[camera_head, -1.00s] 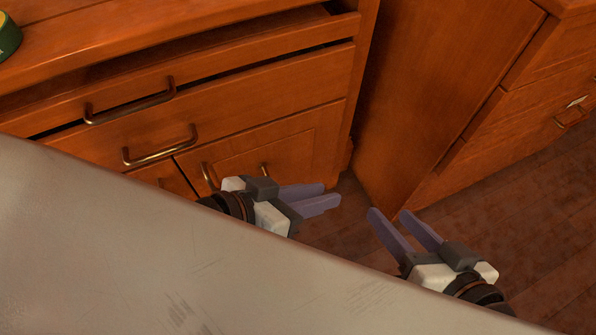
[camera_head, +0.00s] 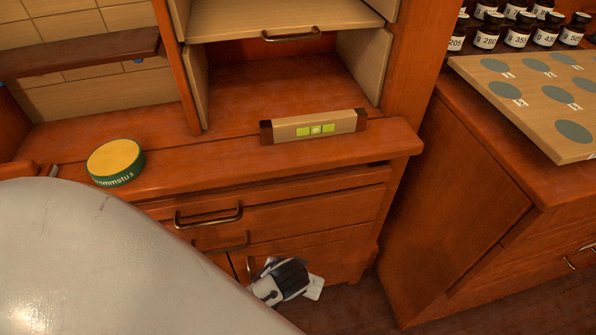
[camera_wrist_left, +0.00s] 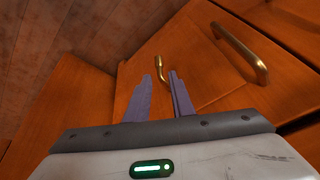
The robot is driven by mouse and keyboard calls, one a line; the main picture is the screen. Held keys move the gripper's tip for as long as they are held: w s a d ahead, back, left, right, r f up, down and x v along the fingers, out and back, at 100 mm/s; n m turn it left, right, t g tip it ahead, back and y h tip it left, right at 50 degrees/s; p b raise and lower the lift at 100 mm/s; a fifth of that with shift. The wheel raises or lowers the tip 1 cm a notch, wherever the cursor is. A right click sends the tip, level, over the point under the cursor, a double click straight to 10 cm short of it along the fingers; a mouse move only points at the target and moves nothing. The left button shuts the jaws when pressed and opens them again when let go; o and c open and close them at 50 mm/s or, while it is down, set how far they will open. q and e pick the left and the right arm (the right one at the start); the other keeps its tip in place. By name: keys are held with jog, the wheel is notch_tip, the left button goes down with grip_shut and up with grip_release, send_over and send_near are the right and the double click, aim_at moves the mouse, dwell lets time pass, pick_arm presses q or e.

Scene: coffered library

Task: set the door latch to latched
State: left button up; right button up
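A small bent brass lever (camera_wrist_left: 158,68), which looks like the door latch, sits on the orange-brown wooden door (camera_wrist_left: 200,75) in the left wrist view. I cannot tell its setting. My left gripper (camera_wrist_left: 161,80) is open, its two purple fingers apart, with the lever just beyond and between the tips; I see no clear contact. In the head view my left gripper (camera_head: 290,280) is low in front of the cabinet's lower door and hides the latch. My right gripper is not in view.
A larger brass pull (camera_wrist_left: 240,52) is close to the right of the fingers. Drawer handles (camera_head: 208,215) stick out above. A green-yellow tin (camera_head: 115,162) and a spirit level (camera_head: 314,127) lie on the counter. A side cabinet (camera_head: 450,210) stands right; floor shows between.

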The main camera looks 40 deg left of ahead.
pick_arm(q)
jog(key=b+x, duration=0.2)
jog(key=x, duration=0.5)
jog(key=shift+b, duration=0.35)
grip_shut()
